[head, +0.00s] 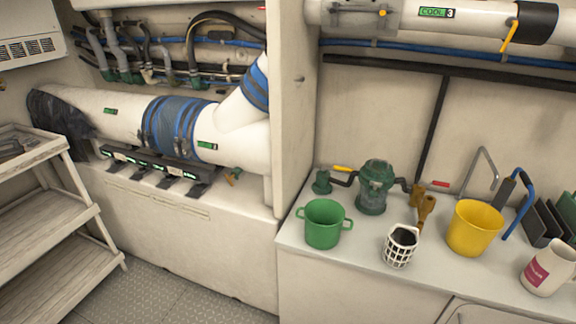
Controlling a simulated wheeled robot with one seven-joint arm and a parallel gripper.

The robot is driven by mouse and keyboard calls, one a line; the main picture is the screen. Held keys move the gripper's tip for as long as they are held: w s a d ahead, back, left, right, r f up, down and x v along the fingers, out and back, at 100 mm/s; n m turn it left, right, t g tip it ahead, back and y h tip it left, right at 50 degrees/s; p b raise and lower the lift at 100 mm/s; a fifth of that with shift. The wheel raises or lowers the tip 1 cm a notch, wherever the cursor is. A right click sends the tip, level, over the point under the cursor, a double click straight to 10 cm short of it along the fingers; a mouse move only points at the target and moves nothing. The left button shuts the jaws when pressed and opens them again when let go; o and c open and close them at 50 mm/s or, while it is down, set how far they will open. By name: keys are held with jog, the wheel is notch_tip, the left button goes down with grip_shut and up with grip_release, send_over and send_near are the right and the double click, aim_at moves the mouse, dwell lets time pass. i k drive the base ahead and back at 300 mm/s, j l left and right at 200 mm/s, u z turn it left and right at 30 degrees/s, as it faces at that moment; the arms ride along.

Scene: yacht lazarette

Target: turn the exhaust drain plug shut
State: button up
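A large white exhaust pipe (85,110) with blue wrapped bands runs along the left wall recess, with a branch rising to the right. Below its right end, near the ledge, is a small brass and green fitting (233,175) that may be the exhaust drain plug. It is too small to tell how far it is turned. My gripper is not in view.
A green pot (324,224), a white basket (401,246), a yellow bucket (475,228), a mug (548,268) and a green strainer (376,188) crowd the right counter. A shelf rack (45,205) stands at left. The floor (150,295) between is clear.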

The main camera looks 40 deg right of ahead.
aim_at(229, 179)
jog(key=z, duration=0.25)
jog(key=i+l+u, duration=0.3)
jog(key=i, duration=0.2)
jog(key=i+l+u, duration=0.3)
jog(key=i, duration=0.2)
jog(key=i+j, duration=0.05)
jog(key=j, duration=0.05)
